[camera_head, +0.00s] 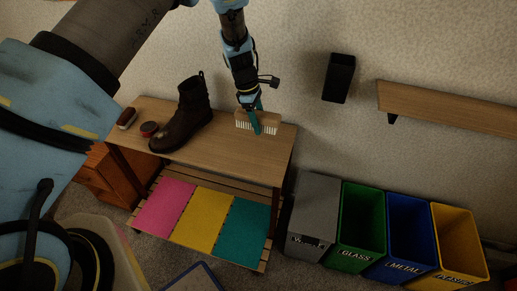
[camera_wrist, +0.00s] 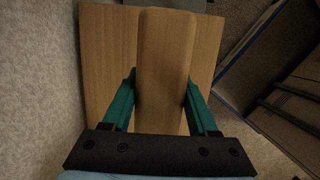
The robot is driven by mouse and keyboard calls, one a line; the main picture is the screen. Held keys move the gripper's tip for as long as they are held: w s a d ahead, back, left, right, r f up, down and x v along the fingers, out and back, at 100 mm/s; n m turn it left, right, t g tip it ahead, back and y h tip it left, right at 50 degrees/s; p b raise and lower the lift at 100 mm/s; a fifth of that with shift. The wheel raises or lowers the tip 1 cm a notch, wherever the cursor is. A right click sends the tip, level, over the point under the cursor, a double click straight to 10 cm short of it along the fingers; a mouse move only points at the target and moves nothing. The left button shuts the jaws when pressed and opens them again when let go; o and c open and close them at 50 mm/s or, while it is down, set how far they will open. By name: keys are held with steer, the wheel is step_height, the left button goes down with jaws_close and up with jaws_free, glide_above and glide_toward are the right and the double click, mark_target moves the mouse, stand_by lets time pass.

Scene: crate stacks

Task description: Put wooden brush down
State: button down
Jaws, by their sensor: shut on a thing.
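The wooden brush (camera_head: 243,122) has a pale wooden back and white bristles that point down. My gripper (camera_head: 256,121) is shut on it at the right end of the wooden table (camera_head: 215,147). In the wrist view, the brush's wooden back (camera_wrist: 165,62) lies between the two green fingers of my gripper (camera_wrist: 160,92), with the table top (camera_wrist: 104,60) beneath. The bristles are hidden in that view. In the head view the bristles are close to the table top; I cannot tell whether they touch it.
A dark boot (camera_head: 184,118), a red round tin (camera_head: 149,129) and a small brown brush (camera_head: 127,118) stand on the table's left half. Pink, yellow and teal panels lie on the lower shelf. Grey, green (camera_head: 361,220), blue and yellow bins stand to the right. A wall shelf (camera_head: 450,108) hangs above them.

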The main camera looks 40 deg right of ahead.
mark_target(261, 150)
steer(key=x, duration=0.3)
steer(key=w+p+x, duration=0.1)
steer(key=x, duration=0.2)
steer(key=a+p+x, duration=0.1)
steer(key=x, duration=0.2)
steer(key=shift+w+f, duration=0.35)
steer(key=shift+f, duration=0.15)
steer(key=shift+f+b, duration=0.5)
steer(key=shift+f, duration=0.15)
steer(key=shift+c, duration=0.9)
jaws_free()
steer(key=shift+r, duration=0.1)
